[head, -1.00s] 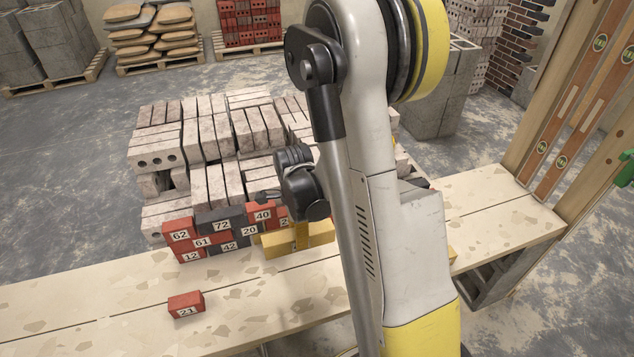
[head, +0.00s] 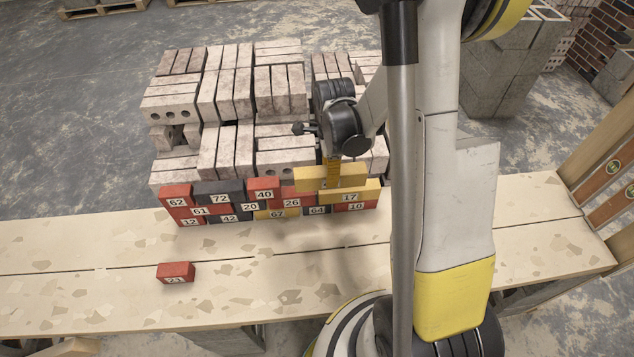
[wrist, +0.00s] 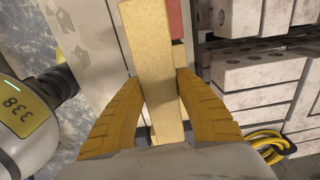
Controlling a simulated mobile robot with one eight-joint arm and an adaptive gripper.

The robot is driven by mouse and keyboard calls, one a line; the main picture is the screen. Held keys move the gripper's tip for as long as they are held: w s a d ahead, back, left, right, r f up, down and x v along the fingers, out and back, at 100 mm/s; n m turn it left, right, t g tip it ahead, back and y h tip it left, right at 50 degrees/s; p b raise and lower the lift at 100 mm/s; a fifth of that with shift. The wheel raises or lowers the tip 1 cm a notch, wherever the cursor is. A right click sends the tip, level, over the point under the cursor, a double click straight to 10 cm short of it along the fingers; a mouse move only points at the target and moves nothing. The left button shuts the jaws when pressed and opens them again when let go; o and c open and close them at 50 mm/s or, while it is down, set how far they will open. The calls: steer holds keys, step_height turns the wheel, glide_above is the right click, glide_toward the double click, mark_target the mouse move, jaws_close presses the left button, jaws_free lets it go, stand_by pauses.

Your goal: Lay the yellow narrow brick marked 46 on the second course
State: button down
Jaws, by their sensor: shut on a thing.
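My gripper (head: 332,176) is shut on a yellow brick (head: 308,181), held lengthwise along the wall near its right end. In the wrist view the yellow brick (wrist: 152,70) runs between the two yellow fingers (wrist: 152,105). No number shows on it. It overlaps the top of the yellow brick 17 (head: 367,192) in the head view; I cannot tell whether they touch. The low brick wall stands on the plank, with red 26 (head: 291,203) left of 17 and grey 64 (head: 317,211) and red 10 (head: 356,207) below.
Bricks 62 (head: 177,202), 72 (head: 220,198) and 40 (head: 264,195) top the wall's left part. Red brick 21 (head: 175,273) lies alone on the plank (head: 80,290). Pale brick stacks (head: 230,95) stand close behind. The plank's front is mostly clear.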

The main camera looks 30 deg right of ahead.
steer(key=w+f, duration=0.1)
steer(key=w+a+f+b, duration=0.1)
steer(key=w, duration=0.1)
steer(key=w+f, duration=0.1)
steer(key=shift+w+a+f, duration=0.1)
steer(key=shift+w+a, duration=0.2)
steer(key=shift+a, duration=0.1)
steer(key=shift+f+b, duration=1)
steer(key=shift+f, duration=0.85)
steer(key=shift+f, duration=0.15)
steer(key=c, duration=1)
jaws_free()
steer(key=shift+o, duration=0.2)
